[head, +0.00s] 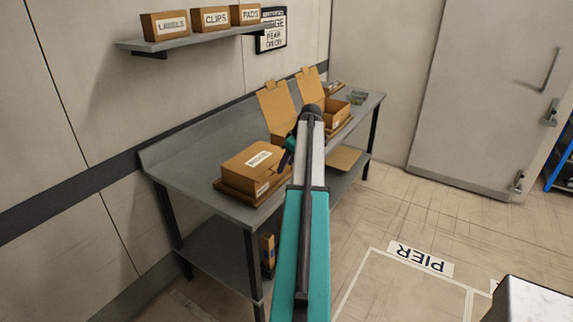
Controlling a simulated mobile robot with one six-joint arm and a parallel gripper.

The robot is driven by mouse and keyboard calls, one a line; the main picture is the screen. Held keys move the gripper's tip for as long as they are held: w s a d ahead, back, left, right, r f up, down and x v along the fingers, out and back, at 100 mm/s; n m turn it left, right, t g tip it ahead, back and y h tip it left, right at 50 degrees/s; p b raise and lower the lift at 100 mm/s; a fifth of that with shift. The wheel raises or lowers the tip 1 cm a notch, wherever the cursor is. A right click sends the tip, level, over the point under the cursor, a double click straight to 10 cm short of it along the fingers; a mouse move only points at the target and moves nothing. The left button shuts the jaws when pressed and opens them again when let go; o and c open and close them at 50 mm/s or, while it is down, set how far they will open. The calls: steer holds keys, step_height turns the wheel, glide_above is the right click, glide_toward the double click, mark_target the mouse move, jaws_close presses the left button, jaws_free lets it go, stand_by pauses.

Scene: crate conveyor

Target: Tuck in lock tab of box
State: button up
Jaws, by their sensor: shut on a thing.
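A closed brown cardboard box (240,174) with a white label sits on a brown tray (228,187) near the front left of the grey bench. Behind it, a second box shows its raised lid (278,108), with a small tab at the top. My arm hides most of that box's body. A third box (337,112) stands further right, its lid (311,88) also raised. My gripper (286,159) is small and dark, just right of the closed box, partly behind my arm. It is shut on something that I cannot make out.
The grey bench (185,172) has free room at its left end. A shelf (190,42) with labelled boxes hangs above. A small greenish item (357,97) lies at the bench's far right. The lower shelf holds a brown flat piece (343,158). The floor to the right is open.

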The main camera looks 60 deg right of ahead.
steer(key=shift+s+f+b, duration=0.1)
steer(key=shift+f+b, duration=0.2)
steer(key=shift+b, duration=0.05)
step_height(320, 180, down, 6)
steer(key=t+b, duration=1)
steer(key=b, duration=1.2)
steer(key=shift+s+t, duration=0.1)
steer(key=shift+t, duration=0.2)
steer(key=t+b, duration=0.1)
steer(key=b, duration=0.2)
steer(key=f+t+b, duration=0.1)
steer(key=b, duration=0.3)
steer(key=shift+w+f, duration=0.1)
steer(key=shift+w, duration=0.3)
steer(key=t+b, duration=0.1)
steer(key=b, duration=0.2)
steer(key=w+f+t+b, duration=0.1)
steer(key=t+b, duration=0.1)
steer(key=b, duration=0.2)
steer(key=shift+b, duration=0.7)
steer(key=shift+w+f+t+b, duration=0.1)
steer(key=shift+w+t+b, duration=0.1)
steer(key=shift+t+b, duration=0.3)
steer(key=shift+w+b, duration=0.1)
steer(key=shift+b, duration=0.45)
